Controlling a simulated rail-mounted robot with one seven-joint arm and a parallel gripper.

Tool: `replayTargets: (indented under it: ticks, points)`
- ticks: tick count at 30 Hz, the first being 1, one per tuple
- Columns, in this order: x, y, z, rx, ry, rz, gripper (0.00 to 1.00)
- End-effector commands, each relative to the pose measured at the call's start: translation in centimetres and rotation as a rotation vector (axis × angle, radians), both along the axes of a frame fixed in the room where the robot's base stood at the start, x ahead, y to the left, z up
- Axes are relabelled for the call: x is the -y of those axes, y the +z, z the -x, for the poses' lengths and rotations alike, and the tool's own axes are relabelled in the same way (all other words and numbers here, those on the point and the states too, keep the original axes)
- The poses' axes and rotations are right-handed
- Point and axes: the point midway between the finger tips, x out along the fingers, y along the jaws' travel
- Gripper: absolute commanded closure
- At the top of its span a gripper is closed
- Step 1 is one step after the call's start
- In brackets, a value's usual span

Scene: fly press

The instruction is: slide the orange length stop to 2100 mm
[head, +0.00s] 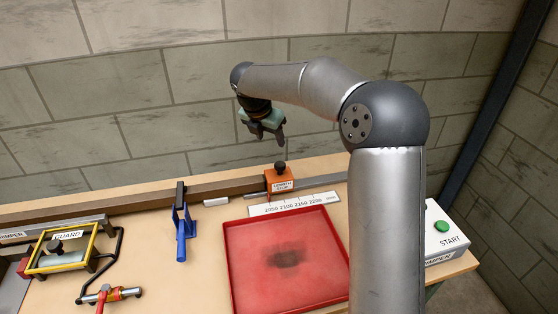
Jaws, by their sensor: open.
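The orange length stop (279,184) sits on the brown rail along the back of the bench. It has a black knob on top and a white label. A white scale plate (292,204) lies just in front of it, marked 2050, 2100, 2150 and 2200. The stop stands behind the 2050 to 2100 part of the scale; its exact reading cannot be told. My gripper (270,136) is open and empty, pointing down above the stop and slightly left of its knob. It appears clear of the knob.
A red tray (237,262) lies in front of the scale. A yellow-framed guard (64,248) and a red-handled clamp (110,295) are at left. A START box (442,241) is at right.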

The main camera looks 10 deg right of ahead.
Motion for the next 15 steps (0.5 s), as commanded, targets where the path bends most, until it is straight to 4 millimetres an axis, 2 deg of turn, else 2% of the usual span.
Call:
replayTargets:
  ticks: [6, 15]
  points:
    - [1.3, -4.6, -1.3, -0.006, -0.001, -0.001, 0.45]
    - [2.8, -10.2, -3.1, -0.003, -0.001, -0.002, 0.45]
